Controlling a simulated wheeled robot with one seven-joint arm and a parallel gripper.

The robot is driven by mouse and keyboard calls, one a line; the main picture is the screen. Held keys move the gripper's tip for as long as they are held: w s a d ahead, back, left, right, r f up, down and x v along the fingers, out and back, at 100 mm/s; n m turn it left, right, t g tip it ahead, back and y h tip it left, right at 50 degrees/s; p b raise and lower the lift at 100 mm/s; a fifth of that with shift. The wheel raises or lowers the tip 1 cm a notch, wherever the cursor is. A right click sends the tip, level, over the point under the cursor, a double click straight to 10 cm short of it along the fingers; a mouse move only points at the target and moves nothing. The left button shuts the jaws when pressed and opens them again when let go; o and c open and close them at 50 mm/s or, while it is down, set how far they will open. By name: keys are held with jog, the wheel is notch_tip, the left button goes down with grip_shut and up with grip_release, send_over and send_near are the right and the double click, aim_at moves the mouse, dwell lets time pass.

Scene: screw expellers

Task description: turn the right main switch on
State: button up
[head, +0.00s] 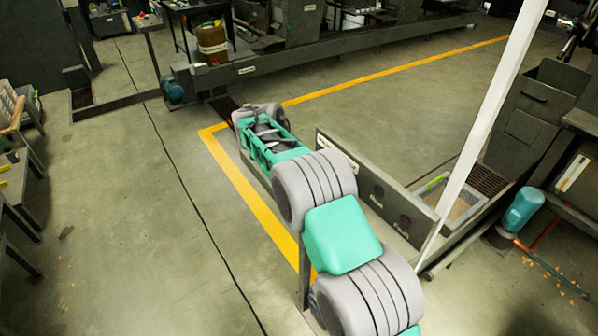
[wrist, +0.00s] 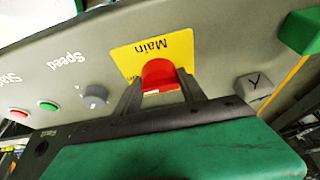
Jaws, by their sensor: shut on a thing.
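The main switch is a red knob (wrist: 158,74) on a yellow plate (wrist: 178,46) marked "Main", in the middle of the wrist view. My gripper (wrist: 160,82) has one dark finger on each side of the red knob and is shut on it. The lettering appears upside down in this view. The small position marks on the plate are partly hidden, so I cannot read the switch's setting. In the head view my arm reaches forward, and I cannot make out the knob or the fingertips there.
The grey panel (wrist: 228,50) also carries a knob marked "Speed" (wrist: 94,95), a green button (wrist: 48,105) and a red button (wrist: 18,113). In the head view, a white post (head: 490,115) and a grey bin (head: 462,205) stand to the right. Floor left of the yellow line is mostly clear.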

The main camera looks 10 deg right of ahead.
jog(key=o, duration=1.3)
jog(key=shift+o, duration=0.2)
jog(key=p+v, duration=0.1)
jog(key=v, duration=0.6)
jog(key=shift+a+r, duration=0.2)
jog(key=shift+r, duration=0.15)
